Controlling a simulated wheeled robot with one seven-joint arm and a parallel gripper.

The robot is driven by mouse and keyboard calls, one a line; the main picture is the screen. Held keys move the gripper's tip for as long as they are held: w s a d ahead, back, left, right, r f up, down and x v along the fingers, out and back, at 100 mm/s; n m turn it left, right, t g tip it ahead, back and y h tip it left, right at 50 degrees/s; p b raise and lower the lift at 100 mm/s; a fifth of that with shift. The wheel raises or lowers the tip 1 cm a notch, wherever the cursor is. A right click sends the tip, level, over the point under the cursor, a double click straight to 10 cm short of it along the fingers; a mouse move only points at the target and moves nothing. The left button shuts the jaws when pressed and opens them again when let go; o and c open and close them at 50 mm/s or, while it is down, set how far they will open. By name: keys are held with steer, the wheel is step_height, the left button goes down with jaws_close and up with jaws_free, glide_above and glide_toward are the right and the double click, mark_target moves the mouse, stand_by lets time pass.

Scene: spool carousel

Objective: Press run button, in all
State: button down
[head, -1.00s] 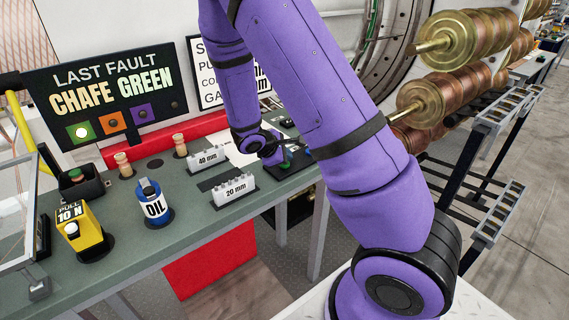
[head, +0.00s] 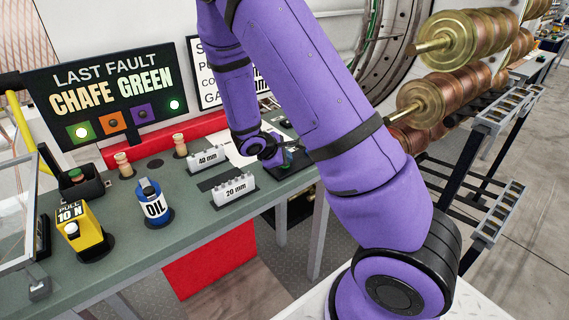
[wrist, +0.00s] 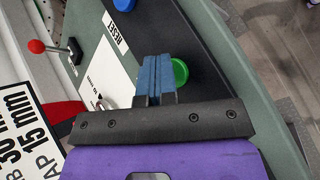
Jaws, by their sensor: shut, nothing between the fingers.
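The green run button (wrist: 181,71) shows in the wrist view on a dark panel, just right of my blue fingertips. My gripper (wrist: 156,60) is shut and empty, pointing down over the panel. The fingers overlap the button's left edge in the picture; I cannot tell whether they touch it. In the head view my gripper (head: 284,158) is small and partly hidden at the far right of the bench. The fault sign (head: 112,98) reads "LAST FAULT CHAFE GREEN", and the small lamp (head: 174,105) at its right is lit.
A blue reset button (wrist: 115,18) and a red-knobbed lever (wrist: 36,46) are near my gripper. On the bench (head: 190,215) stand a blue oil can (head: 152,207), a yellow pull gauge (head: 82,238) and white 20 mm (head: 234,189) and 40 mm blocks (head: 207,160). Copper spools (head: 425,100) hang at right.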

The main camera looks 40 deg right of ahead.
steer(key=shift+r, duration=0.8)
steer(key=shift+r, duration=0.1)
steer(key=shift+r, duration=2.4)
steer(key=shift+r, duration=0.15)
steer(key=s+a+r+m+y, duration=0.4)
steer(key=s+r+m, duration=0.45)
steer(key=r, duration=0.65)
steer(key=s+a+r+t+y, duration=0.1)
steer(key=s+a+r, duration=0.2)
steer(key=s, duration=0.2)
steer(key=s+a+r+m+t+y, duration=0.1)
steer(key=s+a+r+y, duration=0.1)
steer(key=s, duration=0.4)
steer(key=s+a+r+m+t+y, duration=0.1)
steer(key=s+a+r+t+y, duration=0.1)
steer(key=s+a+r, duration=0.2)
steer(key=shift+s+r, duration=0.45)
steer(key=shift+s, duration=0.75)
